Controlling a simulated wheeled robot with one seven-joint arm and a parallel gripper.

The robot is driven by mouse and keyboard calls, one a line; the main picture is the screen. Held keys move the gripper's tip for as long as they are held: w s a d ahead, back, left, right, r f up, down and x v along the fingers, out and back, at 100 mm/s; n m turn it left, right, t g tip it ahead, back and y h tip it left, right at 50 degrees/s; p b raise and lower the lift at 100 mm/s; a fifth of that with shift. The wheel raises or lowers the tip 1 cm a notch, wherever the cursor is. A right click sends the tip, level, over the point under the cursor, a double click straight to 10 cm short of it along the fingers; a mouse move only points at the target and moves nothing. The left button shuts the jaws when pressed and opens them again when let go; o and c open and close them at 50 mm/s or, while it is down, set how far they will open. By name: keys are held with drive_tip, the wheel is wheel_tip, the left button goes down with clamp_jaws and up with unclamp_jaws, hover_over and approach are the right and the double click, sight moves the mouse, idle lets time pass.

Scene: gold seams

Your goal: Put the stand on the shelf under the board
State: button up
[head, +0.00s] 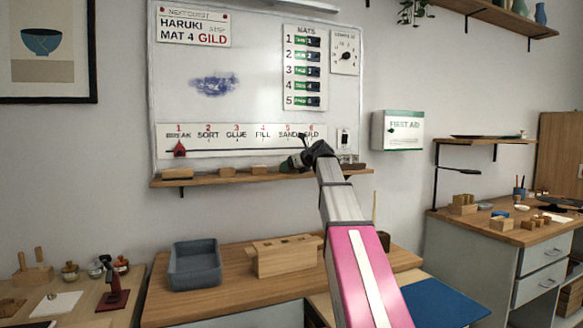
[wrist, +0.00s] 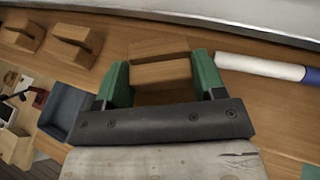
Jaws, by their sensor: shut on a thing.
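The stand (wrist: 160,74) is a small pale wooden block with a slot, seen between the fingers in the wrist view. My gripper (wrist: 163,84), with green fingertips, is shut on it, one finger at each side. The wooden shelf (wrist: 262,105) runs below the stand; I cannot tell whether the stand touches it. In the head view my gripper (head: 300,160) is at the shelf (head: 205,181) under the white board (head: 250,104), right of its middle. My gripper and arm mostly hide the stand there.
Two similar wooden blocks (wrist: 72,45) (wrist: 24,33) sit on the shelf to the left. A white marker with a blue end (wrist: 262,67) lies close to the right finger. Below are a grey bin (head: 194,264) and a wooden rack (head: 285,257) on the bench.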

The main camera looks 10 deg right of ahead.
drive_tip(key=o, duration=0.6)
drive_tip(key=shift+f, duration=0.1)
drive_tip(key=shift+o, duration=0.2)
drive_tip(key=v, duration=1.2)
